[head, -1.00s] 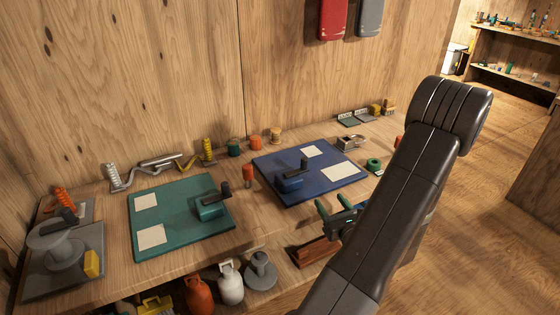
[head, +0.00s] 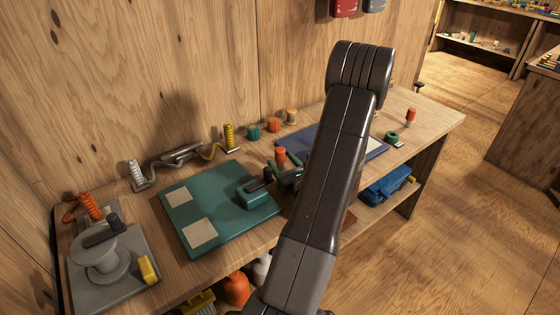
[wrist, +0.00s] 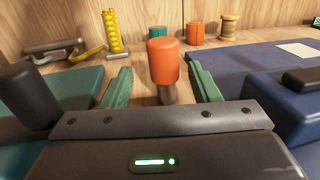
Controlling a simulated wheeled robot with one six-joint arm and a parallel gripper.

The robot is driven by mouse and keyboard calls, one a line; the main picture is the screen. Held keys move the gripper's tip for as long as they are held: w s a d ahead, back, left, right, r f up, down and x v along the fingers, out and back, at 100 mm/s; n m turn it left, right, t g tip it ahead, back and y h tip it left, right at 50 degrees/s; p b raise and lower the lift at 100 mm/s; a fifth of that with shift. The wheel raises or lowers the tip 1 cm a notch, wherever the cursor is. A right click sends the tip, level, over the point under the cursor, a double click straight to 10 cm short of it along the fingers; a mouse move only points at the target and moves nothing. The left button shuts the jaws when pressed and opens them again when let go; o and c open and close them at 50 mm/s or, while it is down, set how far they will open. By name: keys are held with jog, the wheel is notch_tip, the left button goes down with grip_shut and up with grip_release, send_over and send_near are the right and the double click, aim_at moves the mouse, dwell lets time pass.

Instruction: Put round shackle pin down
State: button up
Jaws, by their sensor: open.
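My gripper (wrist: 164,88) is open, its green fingers spread with a gap on each side of an upright orange-topped peg (wrist: 164,60). The peg has a darker, narrower shaft, and its foot is partly hidden by my gripper. In the head view the peg (head: 280,155) stands between the green mat and the blue mat, at my gripper (head: 287,176). I cannot tell whether this peg is the round shackle pin. Nothing is clamped in the fingers.
The green mat (head: 215,238) with a lidded green block lies left; the blue mat (head: 375,148) lies right, partly behind my arm. Spools (wrist: 229,26) stand along the wall. A grey reel (head: 100,258) is at far left. Another orange-topped peg (head: 411,115) stands at the right end.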

aim_at(277, 152)
jog(key=x, duration=0.5)
jog(key=shift+w+d+r+p, duration=0.15)
jog(key=shift+w+r+p, duration=0.15)
jog(key=shift+p, duration=0.1)
grip_shut()
jog(key=shift+r, duration=0.1)
